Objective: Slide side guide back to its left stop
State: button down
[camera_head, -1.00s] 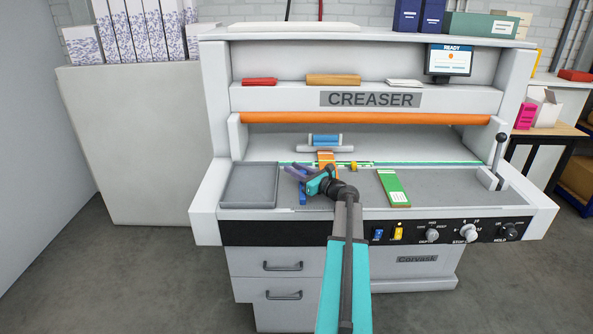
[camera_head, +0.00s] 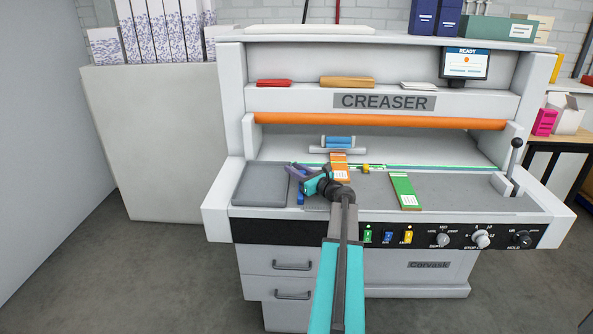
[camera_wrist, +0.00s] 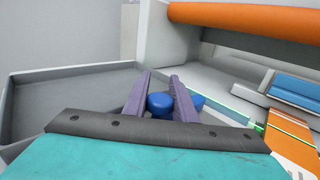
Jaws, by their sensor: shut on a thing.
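The side guide shows as a blue piece (camera_head: 300,198) at the front of the creaser's bed, just right of the grey tray, partly hidden by my gripper. In the wrist view its round blue knob (camera_wrist: 160,104) sits between my purple fingers, with more blue behind the right finger. My gripper (camera_head: 291,169) is shut on this knob. The wrist view shows the fingers (camera_wrist: 161,76) on either side of it. The guide's lower part and any stop mark are hidden.
The grey tray (camera_head: 236,188) lies close to the left of the guide. An orange card (camera_head: 339,162) lies behind and right, near a yellow knob (camera_head: 365,169) on the green strip. A green card (camera_head: 403,188) lies farther right. The orange bar (camera_head: 380,121) spans above.

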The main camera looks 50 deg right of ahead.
jog(key=c, duration=1.5)
grip_release()
jog(key=shift+w+a+r, duration=0.1)
jog(key=shift+w+a, duration=0.3)
jog(key=shift+w, duration=0.05)
jog(key=shift+s+d, duration=0.2)
jog(key=shift+s, duration=0.6)
jog(key=s, duration=0.4)
jog(key=s+a+b, duration=0.1)
jog(key=s, duration=0.3)
jog(key=s+a+b, duration=0.1)
jog(key=s, duration=0.3)
jog(key=shift+s, duration=0.25)
